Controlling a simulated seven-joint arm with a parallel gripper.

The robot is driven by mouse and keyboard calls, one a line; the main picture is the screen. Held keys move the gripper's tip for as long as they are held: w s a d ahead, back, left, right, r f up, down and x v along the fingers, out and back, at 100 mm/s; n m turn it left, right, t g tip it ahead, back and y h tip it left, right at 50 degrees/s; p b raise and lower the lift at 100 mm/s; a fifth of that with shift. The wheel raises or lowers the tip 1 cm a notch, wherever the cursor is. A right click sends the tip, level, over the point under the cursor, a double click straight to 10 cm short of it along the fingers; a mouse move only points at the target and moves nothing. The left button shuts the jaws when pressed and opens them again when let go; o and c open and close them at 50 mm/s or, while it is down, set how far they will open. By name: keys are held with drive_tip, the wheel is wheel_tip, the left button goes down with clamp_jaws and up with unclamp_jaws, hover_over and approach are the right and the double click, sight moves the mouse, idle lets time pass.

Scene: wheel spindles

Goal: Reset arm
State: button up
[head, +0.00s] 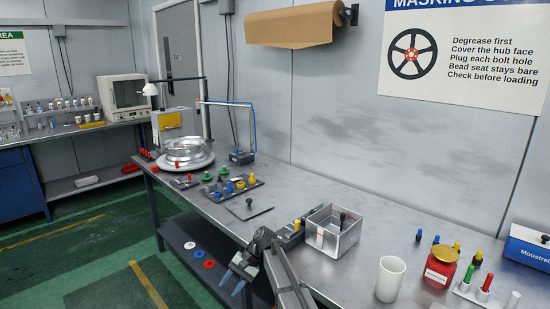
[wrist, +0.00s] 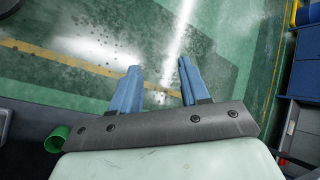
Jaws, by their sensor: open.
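My gripper (head: 236,279) hangs over the front edge of the workbench (head: 300,190) in the head view, apart from everything on it. Its two blue fingers are spread and empty. In the wrist view the fingers (wrist: 157,85) point at the green floor (wrist: 80,60), with nothing between them. My arm covers part of the bench front and some small items beside the metal bin.
The metal bin (head: 342,241) holding a dark-handled item stands right of my gripper. A white cup (head: 390,279) and red jar (head: 440,266) are farther right. A silver wheel (head: 187,150) and a tray of coloured plugs (head: 228,187) lie farther back. Floor before the bench is clear.

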drive_tip(key=s+d+f+n+g+h, duration=0.1)
drive_tip(key=s+d+f, duration=0.3)
drive_tip(key=s+f, duration=0.65)
drive_tip(key=s+d+f+h, duration=0.1)
drive_tip(key=s+d+f, duration=0.3)
drive_tip(key=s+f, duration=0.65)
drive_tip(key=s+d+f+h, duration=0.1)
drive_tip(key=s+d+f, duration=0.4)
drive_tip(key=s+d, duration=0.3)
drive_tip(key=s+d+f+g+h, duration=0.1)
drive_tip(key=s+d+f+h, duration=0.1)
drive_tip(key=s+d+f, duration=0.3)
drive_tip(key=s+d+f+h, duration=0.2)
drive_tip(key=s+d+f, duration=0.3)
drive_tip(key=s+d, duration=0.6)
drive_tip(key=s, duration=0.3)
drive_tip(key=shift+s+f+n+g, duration=0.25)
drive_tip(key=shift+s+n+g, duration=0.05)
drive_tip(key=shift+s+g, duration=0.1)
drive_tip(key=shift+o, duration=0.3)
